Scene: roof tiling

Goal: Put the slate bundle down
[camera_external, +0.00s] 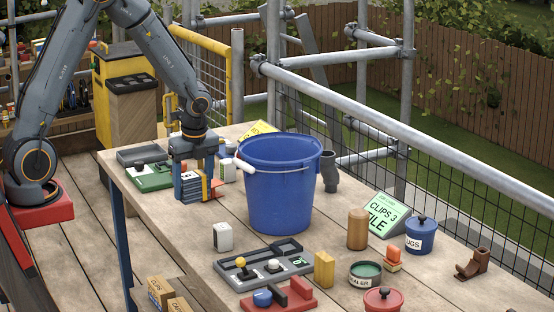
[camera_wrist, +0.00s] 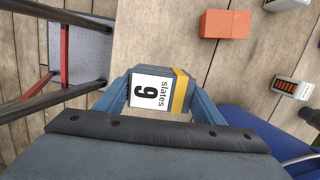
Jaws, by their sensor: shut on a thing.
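The slate bundle (camera_external: 191,189) is a small dark blue-grey stack with a yellow band, at the table's left part in the external view.
A tall blue bucket (camera_external: 276,190) stands close right of my gripper. A green tray (camera_external: 151,180) lies just left of it. Bare tabletop (camera_external: 170,230) lies in front of the bundle.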

